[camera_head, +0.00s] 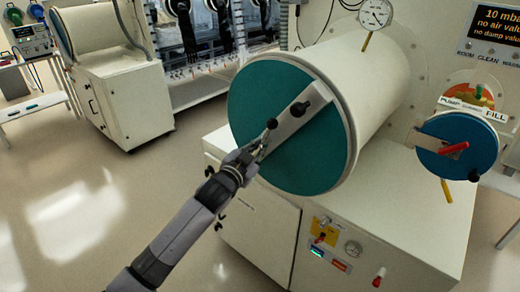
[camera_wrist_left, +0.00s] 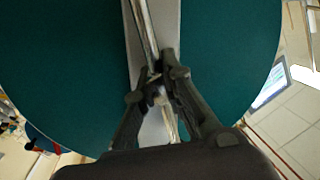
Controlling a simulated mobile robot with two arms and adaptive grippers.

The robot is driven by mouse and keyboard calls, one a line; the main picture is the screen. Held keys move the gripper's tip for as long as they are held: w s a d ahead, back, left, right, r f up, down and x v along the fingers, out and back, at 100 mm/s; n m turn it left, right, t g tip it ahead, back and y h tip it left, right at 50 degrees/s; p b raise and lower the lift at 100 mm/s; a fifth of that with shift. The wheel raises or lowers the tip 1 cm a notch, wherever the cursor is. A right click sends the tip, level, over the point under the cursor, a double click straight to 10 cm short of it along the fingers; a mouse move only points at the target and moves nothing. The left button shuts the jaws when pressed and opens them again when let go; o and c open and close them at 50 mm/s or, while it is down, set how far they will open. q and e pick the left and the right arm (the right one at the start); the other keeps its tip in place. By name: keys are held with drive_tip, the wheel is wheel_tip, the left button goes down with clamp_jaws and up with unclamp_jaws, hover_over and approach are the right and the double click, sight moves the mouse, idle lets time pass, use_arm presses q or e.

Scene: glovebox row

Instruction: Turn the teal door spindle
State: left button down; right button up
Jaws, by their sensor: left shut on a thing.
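The round teal door (camera_head: 262,92) closes the near end of a large white cylinder. A grey bar (camera_head: 318,90) crosses the door diagonally, with a dark hub and a dark knob on it. My left gripper (camera_head: 262,145) is at the lower left part of this bar, in front of the door. In the left wrist view, its fingers (camera_wrist_left: 160,88) are shut around a shiny metal rod, the handle of the teal door spindle (camera_wrist_left: 143,30). The rod runs along the front of the bar. Part of the rod is hidden between the fingers. My right gripper is not in view.
A smaller blue round door (camera_head: 478,135) with a red handle (camera_head: 454,148) is to the right. A gauge (camera_head: 375,14) sits above the cylinder. The white cabinet (camera_head: 262,222) below carries a valve panel. The floor at left is clear.

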use_arm(q)
drive_tip(key=shift+f+m, duration=0.2)
drive_tip(key=shift+m, duration=0.4)
drive_tip(key=c, duration=1.7)
unclamp_jaws()
drive_tip(key=shift+r, duration=0.15)
drive_tip(key=shift+o, duration=0.2)
drive_tip(key=v, duration=1.2)
drive_tip(key=shift+f, duration=0.25)
